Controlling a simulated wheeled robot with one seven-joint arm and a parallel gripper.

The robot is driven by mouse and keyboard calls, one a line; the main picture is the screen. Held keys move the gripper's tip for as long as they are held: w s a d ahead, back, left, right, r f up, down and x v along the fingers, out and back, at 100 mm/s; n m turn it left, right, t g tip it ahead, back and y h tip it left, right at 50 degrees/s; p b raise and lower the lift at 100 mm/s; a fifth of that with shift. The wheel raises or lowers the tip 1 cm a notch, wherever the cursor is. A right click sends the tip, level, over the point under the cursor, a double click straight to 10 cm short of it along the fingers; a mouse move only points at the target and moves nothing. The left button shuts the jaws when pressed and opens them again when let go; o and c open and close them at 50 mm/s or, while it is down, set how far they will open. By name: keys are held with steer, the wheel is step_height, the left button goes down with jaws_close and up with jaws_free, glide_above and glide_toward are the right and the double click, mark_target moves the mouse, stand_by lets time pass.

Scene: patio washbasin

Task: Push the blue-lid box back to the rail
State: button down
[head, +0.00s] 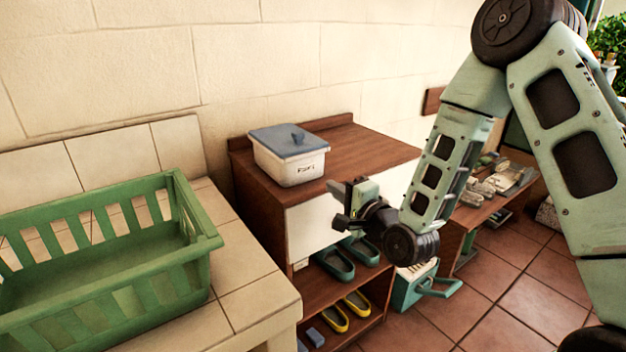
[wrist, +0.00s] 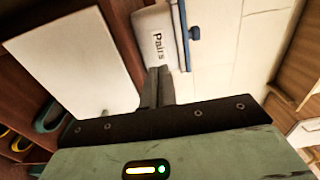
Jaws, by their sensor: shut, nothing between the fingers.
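The white box (head: 288,168) with a blue-grey lid (head: 285,138) and a dark label on its front sits upright on the wooden cabinet top (head: 365,150). The low brown rail (head: 338,121) runs along the back of that top at the wall; the box partly hides it. My gripper (head: 342,188) is just in front and right of the box, near the top's front edge. In the wrist view its shut, empty fingers (wrist: 158,74) point at the labelled face of the box (wrist: 156,40). I cannot tell whether they touch it.
A green slatted crate (head: 110,270) stands on the tiled counter at left. The cabinet has a white front panel (head: 310,228), with green and yellow shoes (head: 357,303) on shelves below. A bench (head: 490,190) with gloves is at right. The cabinet top right of the box is clear.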

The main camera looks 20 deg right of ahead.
mark_target(306, 168)
steer(key=p+x, duration=0.1)
steer(key=x, duration=0.8)
steer(key=shift+p, duration=0.4)
steer(key=shift+w, duration=0.1)
steer(key=b+x, duration=0.1)
steer(key=x, duration=0.1)
steer(key=shift+w+a, duration=0.1)
steer(key=shift+w, duration=0.15)
steer(key=shift+w+a, duration=0.15)
steer(key=shift+w, duration=0.3)
steer(key=shift+r, duration=0.1)
steer(key=shift+s, duration=0.15)
